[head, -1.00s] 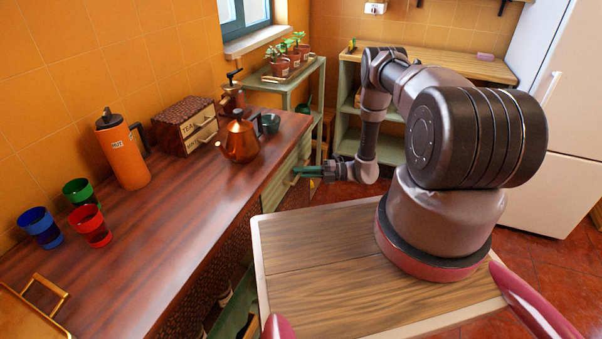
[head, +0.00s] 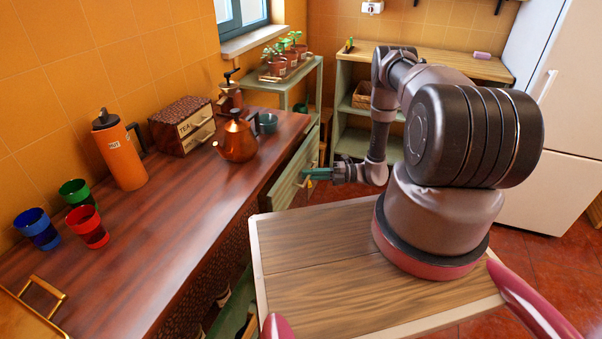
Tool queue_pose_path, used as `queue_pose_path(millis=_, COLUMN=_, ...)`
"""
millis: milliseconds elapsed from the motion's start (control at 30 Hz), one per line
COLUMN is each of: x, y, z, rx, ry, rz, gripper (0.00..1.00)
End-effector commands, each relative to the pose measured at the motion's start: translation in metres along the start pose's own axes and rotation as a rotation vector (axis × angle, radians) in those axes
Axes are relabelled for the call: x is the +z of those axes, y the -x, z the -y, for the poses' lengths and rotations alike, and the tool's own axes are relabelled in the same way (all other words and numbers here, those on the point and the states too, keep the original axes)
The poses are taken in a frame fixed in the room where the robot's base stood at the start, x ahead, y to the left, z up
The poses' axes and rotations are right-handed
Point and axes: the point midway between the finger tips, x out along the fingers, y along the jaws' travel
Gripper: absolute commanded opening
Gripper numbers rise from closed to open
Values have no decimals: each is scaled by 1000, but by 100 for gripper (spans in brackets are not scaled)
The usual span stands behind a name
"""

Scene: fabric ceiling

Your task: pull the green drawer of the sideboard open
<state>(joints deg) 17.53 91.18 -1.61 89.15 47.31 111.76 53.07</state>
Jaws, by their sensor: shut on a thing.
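The sideboard (head: 150,235) has a dark red-brown wooden top and runs along the left wall. Its pale green drawer (head: 290,187) is at the far end, below the top's right edge. The drawer front stands out from the sideboard, partly open. My gripper (head: 309,174) is at the front of the drawer, its green fingers shut on the drawer's handle (head: 303,182). The fingers partly hide the handle. The inside of the drawer cannot be made out.
On the sideboard top stand a copper kettle (head: 237,140), a tea box (head: 183,125), an orange flask (head: 120,152) and blue, green and red cups (head: 88,226). A plant stand (head: 310,90) is behind the drawer. Red floor lies right of the drawer.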

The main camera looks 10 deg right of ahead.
Motion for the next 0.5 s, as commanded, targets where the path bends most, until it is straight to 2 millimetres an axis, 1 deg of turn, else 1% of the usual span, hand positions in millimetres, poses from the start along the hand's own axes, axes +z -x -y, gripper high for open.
queue_pose_path(millis=33, x=-4, y=14, z=0, rx=-2, ry=-2, rz=6, gripper=0)
queue_pose_path(millis=300, x=-32, y=81, z=0, rx=-2, ry=-1, rz=6, gripper=0)
queue_pose_path(millis=500, x=-51, y=126, z=0, rx=-2, ry=0, rz=5, gripper=0)
